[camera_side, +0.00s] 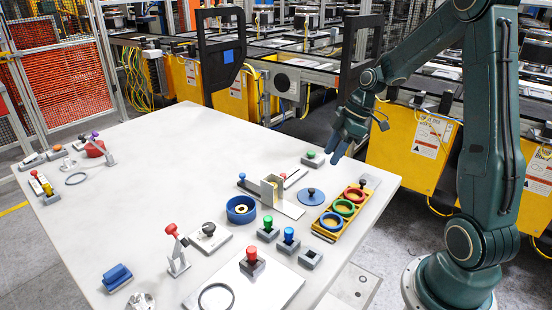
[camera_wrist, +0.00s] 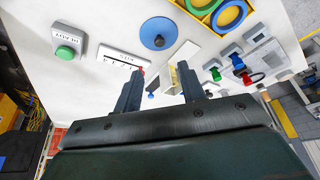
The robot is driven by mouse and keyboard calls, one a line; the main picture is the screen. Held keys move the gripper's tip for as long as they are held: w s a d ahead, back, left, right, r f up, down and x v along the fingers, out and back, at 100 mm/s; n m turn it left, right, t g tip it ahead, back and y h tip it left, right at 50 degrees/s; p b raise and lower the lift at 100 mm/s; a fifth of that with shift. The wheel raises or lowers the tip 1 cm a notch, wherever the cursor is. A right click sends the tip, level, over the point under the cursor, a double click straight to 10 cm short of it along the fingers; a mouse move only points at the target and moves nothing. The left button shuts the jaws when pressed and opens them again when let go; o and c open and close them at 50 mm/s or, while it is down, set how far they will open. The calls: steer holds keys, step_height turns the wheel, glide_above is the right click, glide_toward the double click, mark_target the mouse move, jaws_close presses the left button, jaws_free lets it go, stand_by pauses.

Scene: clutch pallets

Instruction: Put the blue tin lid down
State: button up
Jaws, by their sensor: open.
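The blue tin lid (camera_side: 311,198), a flat blue disc with a small dark knob, lies knob up on the white table, left of the yellow tray. In the wrist view the lid (camera_wrist: 158,33) is beyond my fingertips, with nothing between them and it. My gripper (camera_side: 337,152) is open and empty, raised above the table's back right part; its two fingers (camera_wrist: 160,72) are apart in the wrist view. A blue round open tin (camera_side: 241,209) stands on the table further left.
The yellow tray (camera_side: 346,211) holds red, green and blue rings. A block with a green button (camera_side: 312,159) stands near the back edge. An upright beige block (camera_side: 271,189) stands between tin and lid. Several knobbed blocks stand in front. The table's back left middle is clear.

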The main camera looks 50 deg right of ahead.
steer(key=shift+a+r, duration=0.1)
stand_by(0.3)
steer(key=s+a+r+m+h, duration=0.2)
steer(key=s+a+r+m, duration=0.3)
steer(key=a+r, duration=0.5)
steer(key=s+a+r+m+t, duration=0.1)
steer(key=s+a+m, duration=0.1)
steer(key=s, duration=0.4)
steer(key=s+a+r+m+t+h, duration=0.1)
steer(key=s+a+m, duration=0.1)
steer(key=s+a, duration=0.3)
steer(key=shift+s+r, duration=0.35)
steer(key=shift+s, duration=0.65)
